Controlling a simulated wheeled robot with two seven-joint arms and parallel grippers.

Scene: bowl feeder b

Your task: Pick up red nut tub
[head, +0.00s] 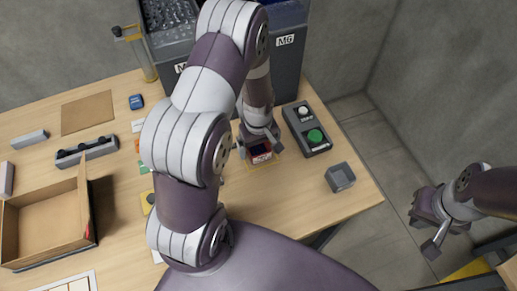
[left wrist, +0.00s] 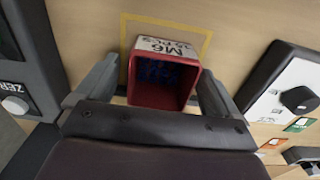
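The red nut tub (head: 260,153) stands on the table inside a yellow outlined square, in front of the dark machine. It also shows in the left wrist view (left wrist: 163,92), with a white "M6" label on its rim and dark blue contents. My left gripper (head: 259,146) is over the tub, with one finger on each side of it. In the left wrist view the fingers (left wrist: 157,85) are spread wide, with a narrow gap at the left; contact at the right is unclear. My right gripper (head: 428,226) is open and empty, off the table's right side.
A cardboard box (head: 40,222) stands at left. The M6 machine (head: 287,70) rises behind.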

